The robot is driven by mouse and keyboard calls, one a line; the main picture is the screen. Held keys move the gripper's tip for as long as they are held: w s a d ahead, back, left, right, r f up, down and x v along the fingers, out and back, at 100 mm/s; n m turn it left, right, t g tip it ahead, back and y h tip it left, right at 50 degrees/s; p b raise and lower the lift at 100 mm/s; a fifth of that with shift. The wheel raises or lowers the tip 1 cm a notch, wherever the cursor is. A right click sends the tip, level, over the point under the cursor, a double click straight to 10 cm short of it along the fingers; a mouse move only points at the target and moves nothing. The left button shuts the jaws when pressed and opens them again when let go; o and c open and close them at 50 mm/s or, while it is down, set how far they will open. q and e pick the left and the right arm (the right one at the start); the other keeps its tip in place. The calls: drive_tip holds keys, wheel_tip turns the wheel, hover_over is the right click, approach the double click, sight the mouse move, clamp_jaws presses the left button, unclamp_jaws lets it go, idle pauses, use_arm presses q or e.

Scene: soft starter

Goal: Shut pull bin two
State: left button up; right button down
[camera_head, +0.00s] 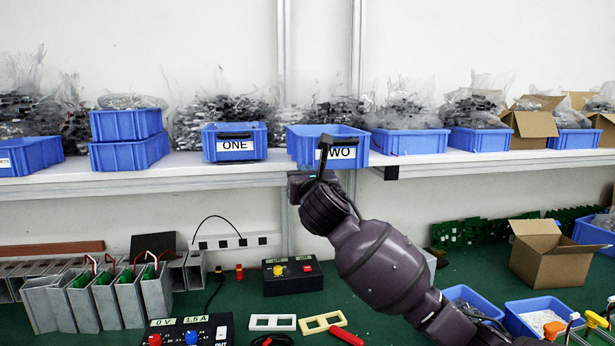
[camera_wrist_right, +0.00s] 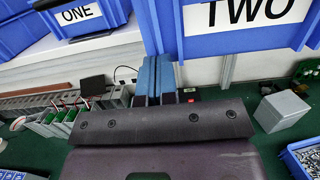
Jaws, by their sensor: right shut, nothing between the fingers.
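Pull bin two (camera_head: 303,150) is a blue open bin with a white TWO label and a dark handle on its front. It stands on the white shelf, and its front sits farther forward than that of bin one (camera_head: 235,143) to its left. Bin two also fills the upper right of the right wrist view (camera_wrist_right: 240,45). My right gripper (camera_head: 325,143) is shut and empty, its fingers upright in front of bin two and covering part of the label. In the wrist view the shut fingers (camera_wrist_right: 157,65) are left of the TWO label; contact cannot be told.
The white shelf (camera_head: 220,178) runs across, with several blue bins of bagged parts beside bin two. Below, the green bench (camera_head: 240,310) holds metal housings (camera_head: 95,300), a black control box (camera_head: 292,277) and a cardboard box (camera_head: 555,255). Free room lies in front of the shelf at left.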

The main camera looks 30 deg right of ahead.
sight(297, 163)
drive_tip(key=x, duration=0.3)
drive_tip(key=f+x, duration=0.1)
drive_tip(key=x, duration=0.7)
drive_tip(key=shift+w+f, duration=0.25)
drive_tip(key=shift+w, duration=0.1)
drive_tip(key=shift+d, duration=0.1)
drive_tip(key=shift+f, duration=0.1)
